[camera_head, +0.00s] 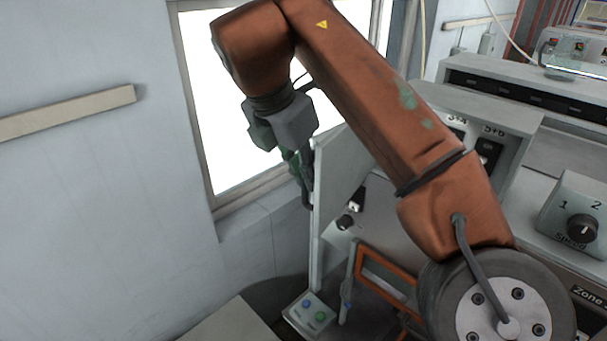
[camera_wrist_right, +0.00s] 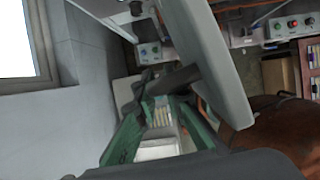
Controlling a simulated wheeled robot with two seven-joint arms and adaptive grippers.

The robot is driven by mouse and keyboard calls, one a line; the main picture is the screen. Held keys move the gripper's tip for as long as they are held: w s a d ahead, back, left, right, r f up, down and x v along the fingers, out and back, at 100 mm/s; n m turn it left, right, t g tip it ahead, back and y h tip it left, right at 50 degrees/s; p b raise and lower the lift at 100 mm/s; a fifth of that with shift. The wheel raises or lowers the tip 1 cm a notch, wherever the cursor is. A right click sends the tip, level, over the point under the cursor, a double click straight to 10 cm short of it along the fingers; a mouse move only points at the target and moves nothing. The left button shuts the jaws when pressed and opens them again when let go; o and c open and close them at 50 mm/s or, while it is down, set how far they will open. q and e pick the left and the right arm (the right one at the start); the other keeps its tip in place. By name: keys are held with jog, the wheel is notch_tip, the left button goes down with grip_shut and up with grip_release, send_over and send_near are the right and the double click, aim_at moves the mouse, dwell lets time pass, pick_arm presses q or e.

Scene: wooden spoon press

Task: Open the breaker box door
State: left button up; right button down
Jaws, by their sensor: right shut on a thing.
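The breaker box door (camera_head: 335,185) is a pale grey panel. It stands upright, seen at a steep angle with its near edge towards me, left of my orange right arm. In the right wrist view the door (camera_wrist_right: 212,60) slants across the upper middle. My right gripper (camera_head: 304,188), with green fingers, is at the door's left side and is shut on its dark handle. In the wrist view the right gripper (camera_wrist_right: 168,92) has its fingertips near the door's face; the exact contact is hard to see. My arm hides most of the breaker box. My left gripper is not in view.
A bright window (camera_head: 235,110) is behind the arm. A small panel with blue and green buttons (camera_head: 312,314) is below the door. An orange frame (camera_head: 385,275) and a speed-knob box (camera_head: 578,218) are to the right. The wall at left is mostly clear.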

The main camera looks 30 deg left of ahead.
jog(key=c, duration=2)
grip_release()
jog(key=s+a+r, duration=0.1)
jog(key=s, duration=0.3)
jog(key=s+a+r, duration=0.1)
jog(key=s, duration=0.3)
jog(key=s+a, duration=0.1)
jog(key=s, duration=0.3)
jog(key=shift+s+r, duration=0.4)
jog(key=shift+c, duration=0.5)
